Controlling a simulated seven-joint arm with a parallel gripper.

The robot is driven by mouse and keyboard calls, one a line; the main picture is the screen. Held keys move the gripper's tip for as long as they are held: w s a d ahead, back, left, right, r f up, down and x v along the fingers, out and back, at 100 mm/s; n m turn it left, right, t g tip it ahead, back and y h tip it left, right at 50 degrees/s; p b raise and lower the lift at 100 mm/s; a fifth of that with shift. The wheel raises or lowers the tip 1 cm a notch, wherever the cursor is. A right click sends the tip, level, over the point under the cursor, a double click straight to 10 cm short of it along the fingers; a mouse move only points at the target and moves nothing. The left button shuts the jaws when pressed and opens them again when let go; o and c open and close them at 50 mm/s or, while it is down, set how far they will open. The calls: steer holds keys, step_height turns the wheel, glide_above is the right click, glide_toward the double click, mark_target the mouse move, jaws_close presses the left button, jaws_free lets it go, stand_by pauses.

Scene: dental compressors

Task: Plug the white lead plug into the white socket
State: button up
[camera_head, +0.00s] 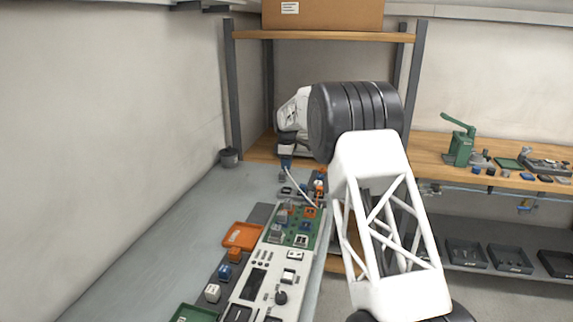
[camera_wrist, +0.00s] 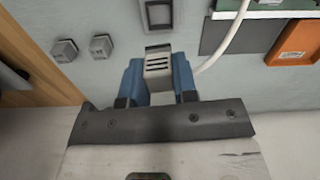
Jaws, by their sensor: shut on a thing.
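My gripper (camera_head: 285,173) is at the far end of the bench in the head view, beyond the green board. In the wrist view, its two blue fingers (camera_wrist: 159,80) are shut on the pale lead plug (camera_wrist: 158,62), whose slotted end shows. A white lead (camera_wrist: 228,38) runs up and right there; it also shows in the head view (camera_head: 301,190), running to the board. A white socket (camera_head: 302,240) appears at the near edge of the green board, apart from the plug; its opening is too small to make out.
The green board (camera_head: 280,237) holds several coloured connectors. The white control panel (camera_head: 262,280) lies nearer. An orange tray (camera_head: 242,236) is left of the board. In the wrist view, a grey-framed square (camera_wrist: 160,14) and two grey blocks (camera_wrist: 65,50) (camera_wrist: 102,46) are close to the plug.

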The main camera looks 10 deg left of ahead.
steer(key=n, duration=0.3)
steer(key=shift+r+n, duration=0.1)
steer(key=shift+n, duration=0.2)
steer(key=n, duration=0.8)
steer(key=shift+n, duration=2.6)
steer(key=shift+s, duration=0.1)
steer(key=shift+s+d+f, duration=0.6)
steer(key=shift+s+d, duration=1.45)
steer(key=shift+s, duration=2.75)
steer(key=shift+s+d+f, duration=0.6)
steer(key=shift+s+d, duration=1.5)
steer(key=shift+s, duration=2.75)
steer(key=shift+s+d+f, duration=0.6)
steer(key=shift+s+d, duration=1.45)
steer(key=shift+s, duration=2.75)
steer(key=shift+f, duration=0.2)
steer(key=shift+f, duration=1.7)
